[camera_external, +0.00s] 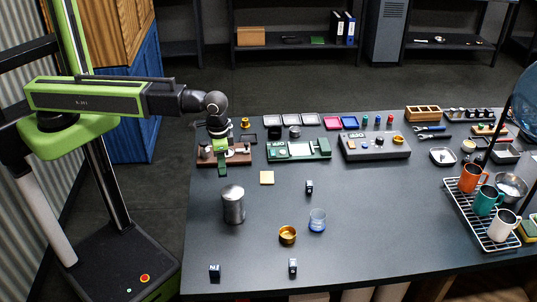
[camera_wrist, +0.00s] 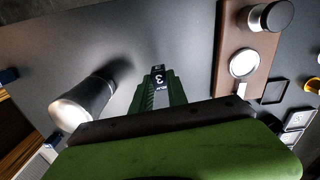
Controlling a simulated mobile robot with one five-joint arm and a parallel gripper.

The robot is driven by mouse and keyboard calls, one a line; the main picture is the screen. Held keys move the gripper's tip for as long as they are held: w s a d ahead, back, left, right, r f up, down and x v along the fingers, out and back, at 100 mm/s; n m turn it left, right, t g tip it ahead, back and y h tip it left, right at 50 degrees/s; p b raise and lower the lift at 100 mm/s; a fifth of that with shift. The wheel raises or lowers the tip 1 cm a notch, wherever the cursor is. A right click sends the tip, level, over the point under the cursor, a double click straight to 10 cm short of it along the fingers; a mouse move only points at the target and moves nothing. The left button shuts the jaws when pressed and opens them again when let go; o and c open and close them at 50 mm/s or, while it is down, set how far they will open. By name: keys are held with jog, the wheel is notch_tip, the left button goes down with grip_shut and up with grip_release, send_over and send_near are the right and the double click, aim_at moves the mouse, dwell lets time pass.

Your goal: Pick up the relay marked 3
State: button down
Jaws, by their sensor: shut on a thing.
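My gripper (camera_wrist: 158,84) is shut on the relay marked 3 (camera_wrist: 158,72), a small dark block with a white 3 on its face, held at the fingertips. In the external view my gripper (camera_external: 222,167) points down at the left part of the table, by the brown board. I cannot make out the held relay there. Other small dark blocks stand on the table: one in the middle (camera_external: 309,187), one at the front (camera_external: 293,266) and one at the front left (camera_external: 214,272). Their marks are too small to read.
A metal canister (camera_external: 233,205) stands just in front of my gripper. The brown board (camera_external: 238,159) is beside it and a green device (camera_external: 300,150) is to the right. A brass cup (camera_external: 287,235) and blue glass (camera_external: 317,220) stand mid-table. The front right centre is clear.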

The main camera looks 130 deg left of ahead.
jog(key=d+r+p, duration=0.4)
jog(key=d+r, duration=0.1)
jog(key=d, duration=0.4)
jog(key=shift+d+r+p, duration=0.25)
jog(key=shift+r+p, duration=0.05)
